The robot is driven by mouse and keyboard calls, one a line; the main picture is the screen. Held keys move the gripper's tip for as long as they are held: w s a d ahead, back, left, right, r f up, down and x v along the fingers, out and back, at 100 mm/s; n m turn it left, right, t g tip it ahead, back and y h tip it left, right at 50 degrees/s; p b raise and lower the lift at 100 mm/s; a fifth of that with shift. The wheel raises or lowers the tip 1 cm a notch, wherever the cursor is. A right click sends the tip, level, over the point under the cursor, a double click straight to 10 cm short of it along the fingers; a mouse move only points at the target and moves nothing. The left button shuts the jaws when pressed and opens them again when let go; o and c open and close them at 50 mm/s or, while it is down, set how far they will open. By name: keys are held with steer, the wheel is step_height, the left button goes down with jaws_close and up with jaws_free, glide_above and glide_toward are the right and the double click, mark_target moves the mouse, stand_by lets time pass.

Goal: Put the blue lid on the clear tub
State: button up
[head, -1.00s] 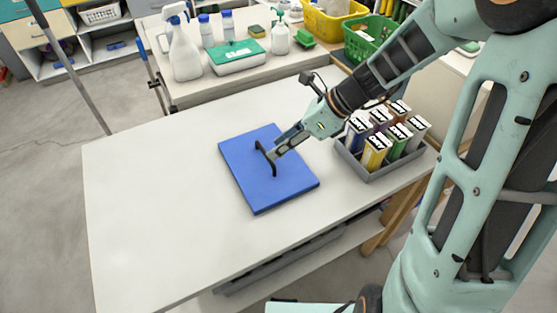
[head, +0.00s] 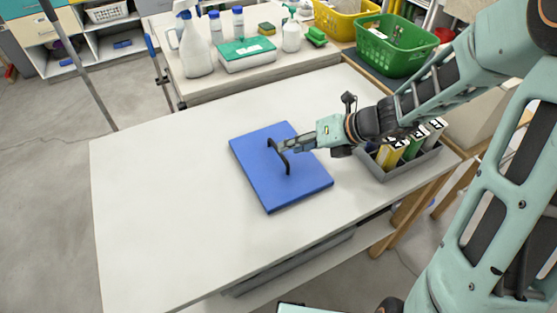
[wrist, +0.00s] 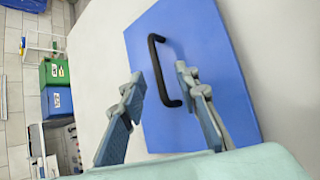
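The blue lid (head: 265,190) is a flat square panel with a black bar handle (head: 286,165) standing up from it. It lies flat on the white table, and it also fills much of the wrist view (wrist: 215,110). My gripper (head: 284,147) is at the handle, reaching in from the right. In the wrist view my gripper (wrist: 160,72) is open, with one finger on each side of the handle (wrist: 158,75). Whether the fingers touch it I cannot tell. I cannot make out a clear tub in either view.
A grey tray of upright boxes (head: 395,172) stands at the table's right, close beneath my arm. Behind are a side table with a spray bottle (head: 195,45), a white box with a green lid (head: 246,52) and a green basket (head: 392,48). The table's left part is clear.

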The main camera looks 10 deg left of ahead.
mark_target(278, 157)
steer(key=b+x, duration=0.1)
steer(key=x, duration=0.3)
steer(key=shift+a+f, duration=0.1)
steer(key=shift+a, duration=0.25)
jaws_close()
